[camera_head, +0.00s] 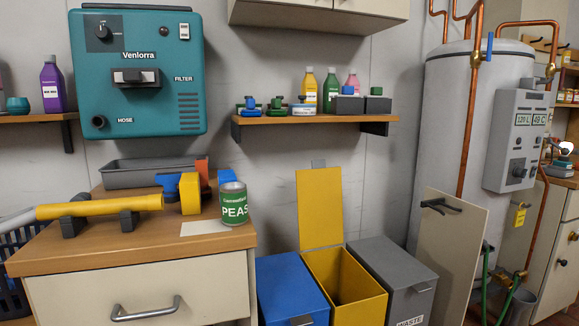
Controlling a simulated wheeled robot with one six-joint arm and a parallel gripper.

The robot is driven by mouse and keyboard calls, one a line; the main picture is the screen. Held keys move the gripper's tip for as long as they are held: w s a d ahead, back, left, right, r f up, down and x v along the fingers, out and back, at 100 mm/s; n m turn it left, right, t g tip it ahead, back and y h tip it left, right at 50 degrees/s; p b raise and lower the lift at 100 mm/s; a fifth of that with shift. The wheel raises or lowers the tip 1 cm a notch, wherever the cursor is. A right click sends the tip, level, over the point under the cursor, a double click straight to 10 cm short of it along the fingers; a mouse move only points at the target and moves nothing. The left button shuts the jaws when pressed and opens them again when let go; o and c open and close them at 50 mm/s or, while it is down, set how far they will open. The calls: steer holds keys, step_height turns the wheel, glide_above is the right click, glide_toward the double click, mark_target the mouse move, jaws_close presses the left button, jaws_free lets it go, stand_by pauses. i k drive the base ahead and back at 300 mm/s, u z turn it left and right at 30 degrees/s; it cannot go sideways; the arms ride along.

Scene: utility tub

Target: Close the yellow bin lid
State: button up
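The yellow bin (348,290) stands on the floor at the lower middle of the head view, between a blue bin and a grey bin. Its yellow lid (320,208) is open and stands nearly upright at the back of the bin, close to the wall. My gripper is not in view.
The blue bin (290,290) and the grey waste bin (395,270) have shut lids. A wooden counter (130,245) with a PEAS can (235,204) stands at left. A leaning panel (448,265) is at right. A wall shelf (310,119) with bottles hangs above.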

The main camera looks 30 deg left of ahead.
mark_target(320, 187)
steer(key=u, duration=0.8)
steer(key=i, duration=1.1)
steer(key=u, duration=0.2)
steer(key=k, duration=0.55)
steer(key=z, duration=0.55)
steer(key=i, duration=1.15)
steer(key=u, duration=0.65)
